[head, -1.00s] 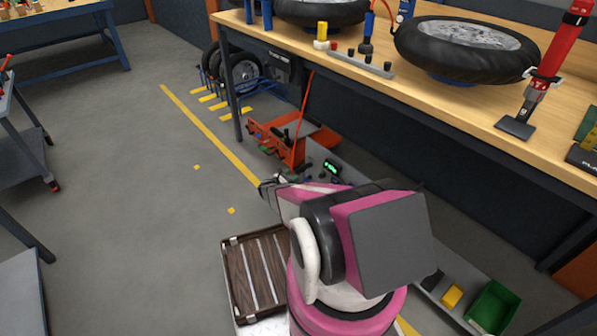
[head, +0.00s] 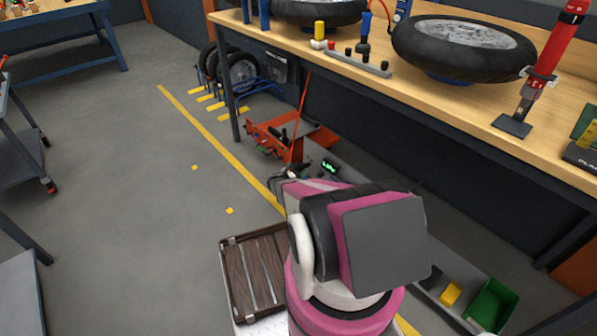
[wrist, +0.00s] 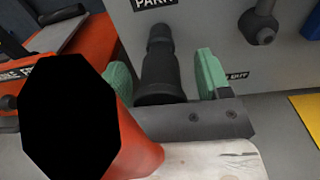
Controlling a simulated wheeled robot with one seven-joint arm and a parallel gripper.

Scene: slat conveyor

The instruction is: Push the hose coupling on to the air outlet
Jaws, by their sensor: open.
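In the wrist view my gripper (wrist: 166,76) is open, with one green fingertip on each side of a black stepped cylinder (wrist: 160,62). The cylinder looks like the hose coupling and stands below a label reading "PARK" on a grey panel. A gap shows beside the right finger; contact on the left cannot be told. A grey knobbed stub (wrist: 261,24), apparently the air outlet, sticks out of the panel at upper right, above a partly hidden label ending in "UT". In the head view my arm mostly hides the gripper and panel.
An orange-red machine (head: 287,140) stands on the floor beyond my arm, under the workbench (head: 420,95). A slatted brown tray (head: 236,275) lies left of my arm. A green bin (head: 492,305) and yellow block (head: 450,293) are at lower right. Open floor lies left.

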